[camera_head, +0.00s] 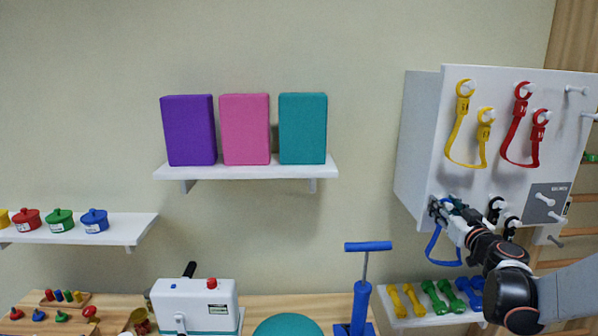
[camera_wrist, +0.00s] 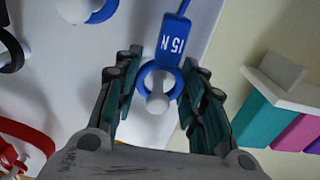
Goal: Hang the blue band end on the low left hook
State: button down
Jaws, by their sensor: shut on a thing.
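The blue band (camera_head: 432,247) hangs in a loop below my gripper (camera_head: 442,207) at the low left of the white hook board (camera_head: 420,150). In the wrist view, its end is a blue ring (camera_wrist: 145,78) with a "15 N" tag, between the fingers of my gripper (camera_wrist: 158,95), which is shut on it. A white hook with a round knob (camera_wrist: 157,103) shows through the ring, and the ring appears to be around it. Another blue ring (camera_wrist: 104,12) sits around a second white hook (camera_wrist: 75,9). In the head view, my gripper hides both ends.
Yellow (camera_head: 455,135) and red bands (camera_head: 506,140) hang above, and black bands (camera_head: 495,207) to the right. Dumbbells (camera_head: 437,298) lie on a low shelf below. A shelf (camera_head: 245,172) with three blocks is on the wall to the left.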

aim_at(450, 208)
jog(key=shift+r, duration=0.2)
jog(key=shift+r, duration=0.3)
jog(key=shift+s, duration=0.15)
dwell(0.7)
jog(key=shift+s, duration=2.1)
jog(key=shift+s+d, duration=0.1)
jog(key=shift+s, duration=1.45)
